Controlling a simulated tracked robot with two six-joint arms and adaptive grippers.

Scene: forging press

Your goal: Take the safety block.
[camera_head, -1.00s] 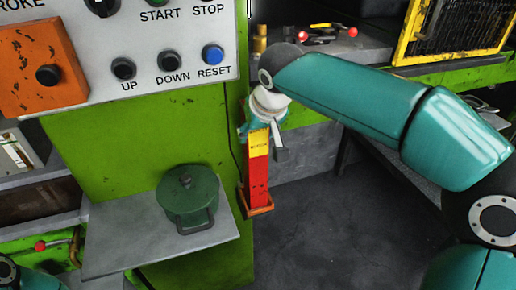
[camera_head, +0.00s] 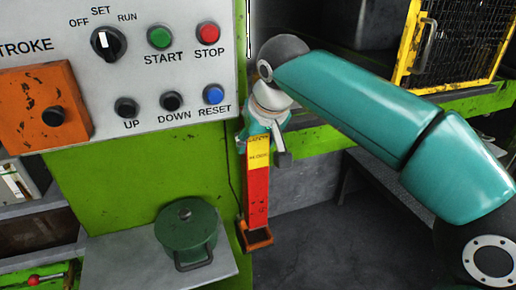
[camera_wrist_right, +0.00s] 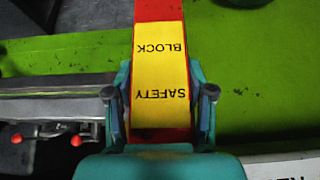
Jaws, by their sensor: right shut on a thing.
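The safety block (camera_head: 257,195) is a tall, narrow red bar with a yellow label, standing upright beside the green press body. Its lower end meets an orange-brown holder (camera_head: 256,240). In the right wrist view, the yellow face of the block (camera_wrist_right: 160,62) reads SAFETY BLOCK upside down. My right gripper (camera_wrist_right: 160,95) is shut on the block, with one finger on each side of the yellow part. In the head view, my right gripper (camera_head: 262,130) is at the block's upper end and partly covers it. My left gripper is not in view.
A control panel (camera_head: 150,75) with buttons is left of my right arm. A green lidded pot (camera_head: 187,236) stands on a grey shelf (camera_head: 112,262) left of the block. A yellow-framed mesh guard (camera_head: 455,45) is at upper right. Dark floor (camera_head: 330,245) is open right of the block.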

